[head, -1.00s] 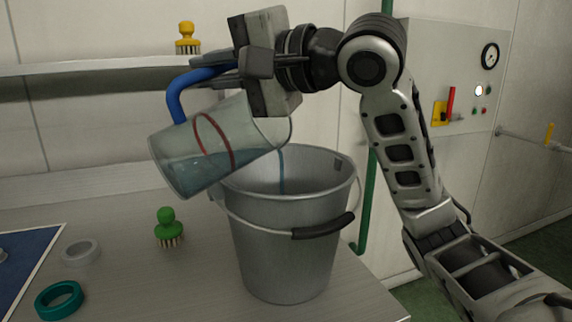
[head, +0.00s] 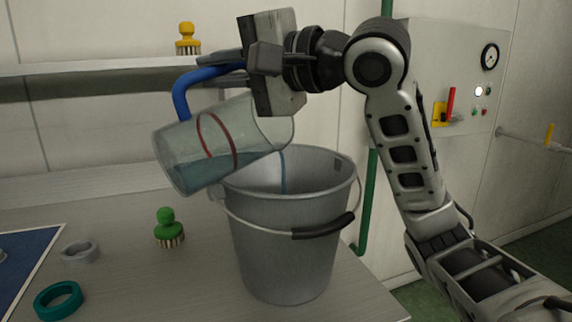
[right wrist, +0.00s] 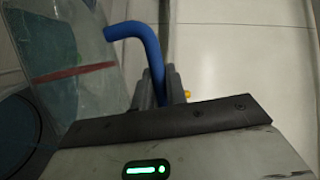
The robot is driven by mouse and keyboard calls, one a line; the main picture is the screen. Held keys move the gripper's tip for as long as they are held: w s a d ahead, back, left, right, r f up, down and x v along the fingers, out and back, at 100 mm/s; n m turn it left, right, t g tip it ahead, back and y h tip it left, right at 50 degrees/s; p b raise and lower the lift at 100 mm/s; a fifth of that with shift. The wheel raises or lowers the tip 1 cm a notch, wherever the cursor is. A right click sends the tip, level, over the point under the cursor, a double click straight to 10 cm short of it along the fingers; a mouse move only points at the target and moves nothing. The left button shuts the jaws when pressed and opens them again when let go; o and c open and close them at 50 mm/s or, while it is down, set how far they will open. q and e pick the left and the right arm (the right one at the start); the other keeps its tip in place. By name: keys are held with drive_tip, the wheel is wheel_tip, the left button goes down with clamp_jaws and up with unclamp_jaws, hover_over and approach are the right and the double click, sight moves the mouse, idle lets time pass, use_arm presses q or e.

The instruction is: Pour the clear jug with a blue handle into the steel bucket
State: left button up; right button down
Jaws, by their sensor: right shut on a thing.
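The clear jug (head: 180,155) is tilted steeply, its mouth toward the right over the steel bucket (head: 285,240). Bluish liquid lies in its lower part, and a red band circles its wall. A thin blue stream falls from its lip into the bucket. My right gripper (head: 225,65) is shut on the jug's blue handle (head: 182,95), above and left of the bucket. The right wrist view shows the handle (right wrist: 135,32) between the fingers and the jug wall (right wrist: 75,75) at left. The bucket stands upright on the table; its inside bottom is hidden. My left gripper is not in view.
A green brush (head: 168,228), a grey ring (head: 80,251) and a teal ring (head: 58,300) lie left of the bucket on the table (head: 190,285). A blue mat (head: 25,265) is at far left. A yellow brush (head: 187,38) stands on the shelf (head: 110,67) behind.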

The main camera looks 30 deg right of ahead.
drive_tip(key=shift+w+d+m+y+b, duration=0.15)
drive_tip(key=shift+d+m+y+b, duration=0.15)
drive_tip(key=shift+d+m, duration=0.5)
idle(1.6)
